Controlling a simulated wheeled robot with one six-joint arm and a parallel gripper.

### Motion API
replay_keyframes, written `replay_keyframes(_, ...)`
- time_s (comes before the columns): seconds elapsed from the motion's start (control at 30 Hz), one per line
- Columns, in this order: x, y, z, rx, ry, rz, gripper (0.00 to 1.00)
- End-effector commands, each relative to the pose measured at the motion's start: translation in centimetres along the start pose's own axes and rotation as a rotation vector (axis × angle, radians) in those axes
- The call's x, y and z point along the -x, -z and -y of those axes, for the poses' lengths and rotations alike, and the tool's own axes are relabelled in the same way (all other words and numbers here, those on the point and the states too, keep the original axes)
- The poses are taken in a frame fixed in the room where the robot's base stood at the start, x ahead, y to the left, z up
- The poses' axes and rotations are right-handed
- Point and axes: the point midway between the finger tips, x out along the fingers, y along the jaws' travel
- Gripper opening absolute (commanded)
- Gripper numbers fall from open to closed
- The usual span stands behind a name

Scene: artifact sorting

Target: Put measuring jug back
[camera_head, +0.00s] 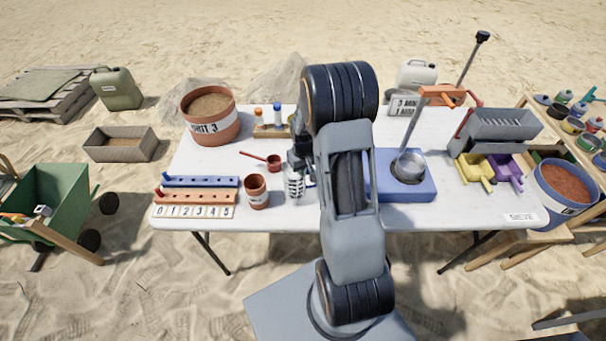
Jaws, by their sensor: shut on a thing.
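The measuring jug (294,187) looks like a small, clear vessel with dark markings. It is near the front middle of the white table (240,211), just right of a terracotta cup (257,193). My gripper (297,169) is above the jug and shut on it, left of my grey arm. The fingertips are small and partly hidden. The jug looks upright. I cannot tell whether its base touches the table. My arm hides the table's middle and part of a bluish patch beside the jug.
Left of the cup is a numbered rack (195,211) with blue and red bars. Behind are a red ladle (272,163), a bottle rack (268,131) and a sand pot (210,129).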

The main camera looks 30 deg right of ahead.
Motion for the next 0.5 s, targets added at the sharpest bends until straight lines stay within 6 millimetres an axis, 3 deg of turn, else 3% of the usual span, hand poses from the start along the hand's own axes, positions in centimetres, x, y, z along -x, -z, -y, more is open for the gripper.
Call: replay_keyframes(0.5,-4.0,0.7,-0.3,0.002,0.000,0.000,0.00)
